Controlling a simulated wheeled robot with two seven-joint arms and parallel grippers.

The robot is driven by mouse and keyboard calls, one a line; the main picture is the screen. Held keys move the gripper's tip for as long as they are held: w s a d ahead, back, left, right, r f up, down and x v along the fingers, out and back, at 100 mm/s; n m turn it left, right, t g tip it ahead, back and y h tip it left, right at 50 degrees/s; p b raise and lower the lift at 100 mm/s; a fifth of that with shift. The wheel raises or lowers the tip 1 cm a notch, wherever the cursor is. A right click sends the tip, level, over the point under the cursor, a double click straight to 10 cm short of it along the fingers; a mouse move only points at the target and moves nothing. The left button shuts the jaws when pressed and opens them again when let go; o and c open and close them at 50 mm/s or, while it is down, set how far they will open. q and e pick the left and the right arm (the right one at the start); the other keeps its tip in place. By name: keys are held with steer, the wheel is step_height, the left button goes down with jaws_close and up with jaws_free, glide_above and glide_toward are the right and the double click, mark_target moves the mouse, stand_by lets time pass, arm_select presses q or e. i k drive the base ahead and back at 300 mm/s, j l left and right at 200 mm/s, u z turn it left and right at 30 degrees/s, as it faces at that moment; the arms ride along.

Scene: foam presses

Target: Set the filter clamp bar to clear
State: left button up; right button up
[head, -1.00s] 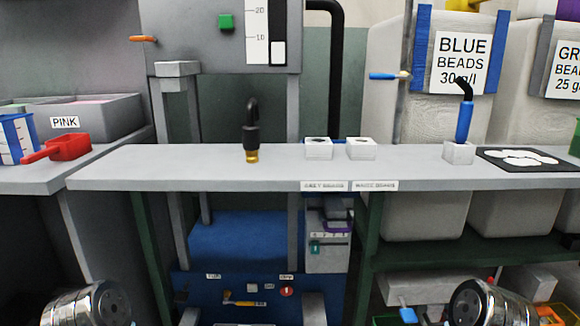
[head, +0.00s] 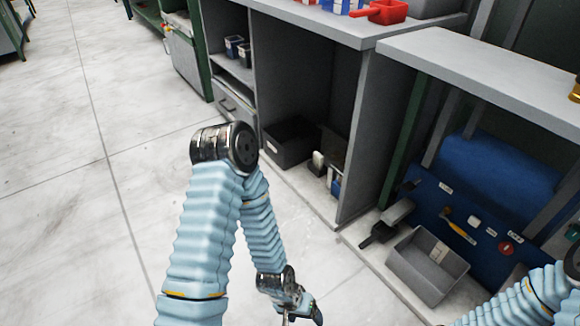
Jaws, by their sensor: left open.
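I cannot pick out the filter clamp bar for certain. A blue press panel (head: 480,215) stands low at the right. It carries a yellow-handled lever (head: 459,229), a white button, a red round knob (head: 506,249) and small labels too small to read. My left gripper (head: 302,314) is open and empty at the bottom middle, over the floor and well left of the panel. My right arm shows only in part at the bottom right; its gripper is out of the picture.
A grey open bin (head: 428,265) stands on the floor before the panel. A grey cabinet (head: 347,30) with a dark bin (head: 290,143) in its bay is left of it. A grey shelf (head: 480,70) overhangs the panel. The pale floor (head: 100,200) at left is clear.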

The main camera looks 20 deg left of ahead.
mark_target(339, 169)
steer(key=u, duration=0.4)
steer(key=z, duration=0.45)
steer(key=i+j+z, duration=0.4)
steer(key=j, duration=0.15)
steer(key=j+z, duration=0.4)
steer(key=j, duration=0.25)
steer(key=i+j, duration=0.1)
steer(key=j, duration=0.25)
steer(key=i+j, duration=0.1)
steer(key=j, duration=0.25)
steer(key=i+j, duration=0.1)
steer(key=j, duration=0.2)
steer(key=i, duration=0.5)
steer(key=z, duration=0.05)
